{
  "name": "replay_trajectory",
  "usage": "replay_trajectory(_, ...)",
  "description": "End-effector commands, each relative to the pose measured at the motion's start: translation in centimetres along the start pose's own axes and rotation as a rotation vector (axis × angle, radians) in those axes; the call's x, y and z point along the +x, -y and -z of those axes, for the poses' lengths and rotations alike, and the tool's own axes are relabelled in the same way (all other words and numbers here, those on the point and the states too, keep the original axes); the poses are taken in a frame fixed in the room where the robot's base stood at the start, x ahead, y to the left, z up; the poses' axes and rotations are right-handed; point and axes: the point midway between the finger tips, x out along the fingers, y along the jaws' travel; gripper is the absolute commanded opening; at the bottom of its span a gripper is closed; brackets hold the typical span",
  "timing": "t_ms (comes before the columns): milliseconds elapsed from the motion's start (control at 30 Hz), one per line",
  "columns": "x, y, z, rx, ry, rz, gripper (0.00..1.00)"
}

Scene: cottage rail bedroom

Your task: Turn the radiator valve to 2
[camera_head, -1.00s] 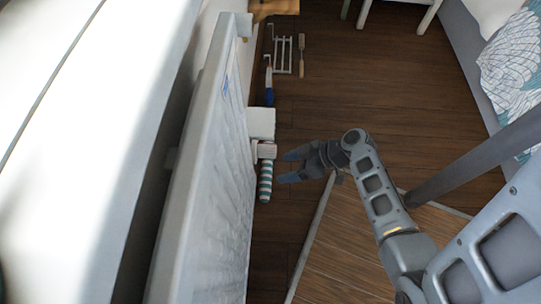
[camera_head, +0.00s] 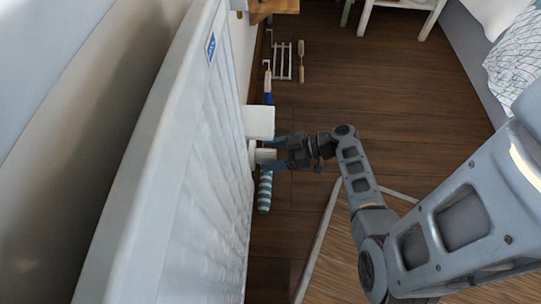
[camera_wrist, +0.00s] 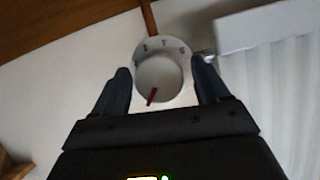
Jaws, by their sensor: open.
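The radiator valve (camera_wrist: 158,78) faces me in the wrist view as a round white knob with a red pointer mark and a ring of small dark figures along its upper edge. The red mark points to the lower left; the figures are too small and tilted to read surely. My gripper (camera_wrist: 162,75) is open, one finger on each side of the knob; I cannot tell whether they touch it. In the head view, my gripper (camera_head: 277,154) reaches left to the pale valve (camera_head: 264,156) at the radiator's side. Its fingers partly hide the valve there.
The white radiator (camera_head: 165,160) fills the left. A white box (camera_head: 259,122) sits just beyond the valve, and a teal-striped roll (camera_head: 265,192) lies just before it. A white rack (camera_head: 283,60) and a wooden-handled tool (camera_head: 301,62) are farther back. The dark floor (camera_head: 390,100) right of them is clear.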

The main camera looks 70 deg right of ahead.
Motion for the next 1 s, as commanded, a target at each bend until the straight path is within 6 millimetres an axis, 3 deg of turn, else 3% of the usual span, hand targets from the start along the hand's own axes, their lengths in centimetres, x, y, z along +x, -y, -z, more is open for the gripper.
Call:
replay_trajectory(333, 0.54, 0.00, 0.03, 0.000, 0.001, 0.000, 0.74)
replay_trajectory(867, 0.52, 0.01, 0.02, 0.000, 0.001, 0.000, 0.25)
replay_trajectory(1000, 0.52, 0.02, 0.03, 0.003, 0.001, 0.001, 0.23)
